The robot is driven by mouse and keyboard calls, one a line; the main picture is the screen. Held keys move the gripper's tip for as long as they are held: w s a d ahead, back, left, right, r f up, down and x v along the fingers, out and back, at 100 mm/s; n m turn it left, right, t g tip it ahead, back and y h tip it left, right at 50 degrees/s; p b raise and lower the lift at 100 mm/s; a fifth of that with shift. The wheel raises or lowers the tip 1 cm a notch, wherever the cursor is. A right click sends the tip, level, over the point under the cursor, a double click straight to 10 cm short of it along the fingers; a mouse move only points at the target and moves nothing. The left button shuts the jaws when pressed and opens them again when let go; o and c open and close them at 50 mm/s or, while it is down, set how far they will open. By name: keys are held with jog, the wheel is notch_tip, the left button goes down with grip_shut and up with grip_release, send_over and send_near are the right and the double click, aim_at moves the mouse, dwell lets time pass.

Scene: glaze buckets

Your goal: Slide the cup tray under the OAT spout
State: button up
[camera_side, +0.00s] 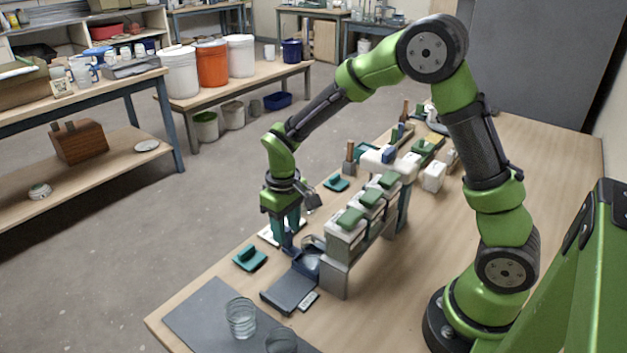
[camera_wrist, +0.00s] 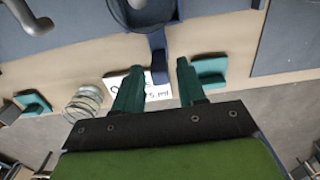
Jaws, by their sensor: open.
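The cup tray (camera_side: 307,262) is a dark blue holder under the front end of the bucket rack. In the wrist view its round rim (camera_wrist: 120,14) is cut off at the top edge, and its upright handle (camera_wrist: 157,58) points toward me. My gripper (camera_side: 288,246) points down at the tray's outer side. In the wrist view my open green fingers (camera_wrist: 160,80) stand on either side of the handle's end, with gaps visible. White buckets with green tops (camera_side: 345,232) line the rack above. I cannot read an OAT label, and the spouts are not clearly visible.
A dark slab (camera_side: 287,292) lies in front of the tray, with a small label (camera_side: 309,301) beside it. Clear glasses (camera_side: 240,318) stand on a grey mat (camera_side: 190,312). A green block (camera_side: 250,258) sits near the table edge. A white card (camera_wrist: 154,92) lies below my fingers.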

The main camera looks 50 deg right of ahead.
jog(key=shift+r, duration=3.45)
